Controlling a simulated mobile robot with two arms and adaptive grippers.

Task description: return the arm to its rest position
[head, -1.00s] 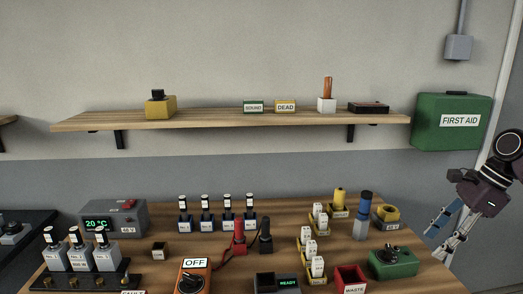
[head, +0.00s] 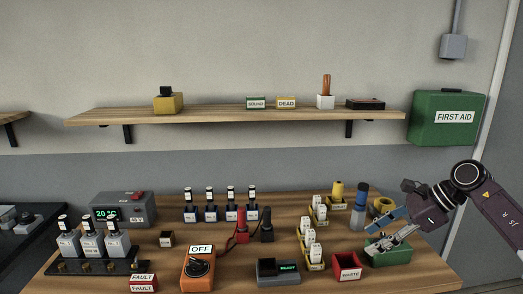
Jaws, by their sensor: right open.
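My right gripper (head: 385,232) is at the right side of the workbench (head: 213,268) in the head view. Its two fingers are spread apart with nothing between them. The gripper points left and down, over the green box (head: 393,257), and hides part of it. Whether it touches the box I cannot tell. The right arm comes in from the right edge, in front of the wall below the first aid case. My left gripper is not in view.
The shelf (head: 220,116) and green first aid case (head: 447,118) are above. The wall space between shelf and bench is clear.

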